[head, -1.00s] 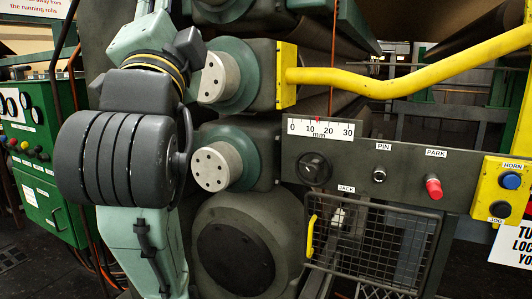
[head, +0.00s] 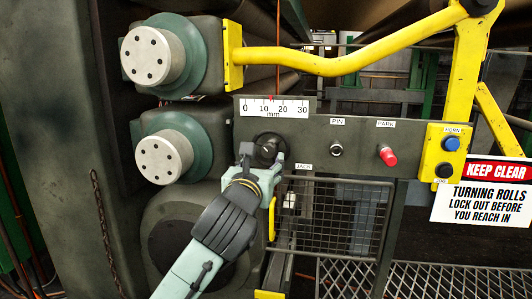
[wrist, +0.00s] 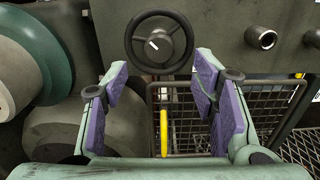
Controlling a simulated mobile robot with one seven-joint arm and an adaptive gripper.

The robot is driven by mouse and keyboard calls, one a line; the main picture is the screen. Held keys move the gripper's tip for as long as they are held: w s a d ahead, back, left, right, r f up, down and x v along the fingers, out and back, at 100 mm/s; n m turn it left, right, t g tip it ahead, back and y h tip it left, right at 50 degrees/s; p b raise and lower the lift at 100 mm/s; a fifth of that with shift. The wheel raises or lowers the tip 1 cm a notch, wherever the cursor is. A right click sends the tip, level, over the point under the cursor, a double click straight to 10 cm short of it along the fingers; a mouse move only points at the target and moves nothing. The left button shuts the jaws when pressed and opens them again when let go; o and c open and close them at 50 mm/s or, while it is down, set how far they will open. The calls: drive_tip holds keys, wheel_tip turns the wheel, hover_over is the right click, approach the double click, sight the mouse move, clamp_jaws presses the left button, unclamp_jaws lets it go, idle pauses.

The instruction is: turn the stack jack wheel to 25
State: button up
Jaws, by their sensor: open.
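The dark jack wheel (head: 268,148) is on the grey panel, above and left of the JACK label. In the wrist view the wheel (wrist: 160,43) is whole, with a dark rim and a short white mark at its hub. The white millimetre scale (head: 274,107) above it runs 0 to 30, and its red pointer (head: 271,97) stands between 10 and 20, roughly 13 or 14. My gripper (wrist: 162,76) is open and empty, its purple-padded fingers apart below the wheel in the wrist view. In the head view my gripper (head: 262,160) overlaps the wheel's lower edge; contact cannot be told.
The PIN knob (head: 336,149) and red PARK knob (head: 387,155) sit right of the wheel. A yellow handle (head: 272,218) and wire mesh guard (head: 325,220) are below. Round roll ends (head: 164,158) stand left. A yellow rail (head: 335,64) crosses above.

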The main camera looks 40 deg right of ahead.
sight(268, 152)
drive_tip(key=p+x, duration=0.1)
drive_tip(key=x, duration=0.5)
drive_tip(key=shift+w+d, duration=0.2)
drive_tip(key=c, duration=1.2)
drive_tip(key=shift+o, duration=0.2)
drive_tip(key=shift+n, duration=0.3)
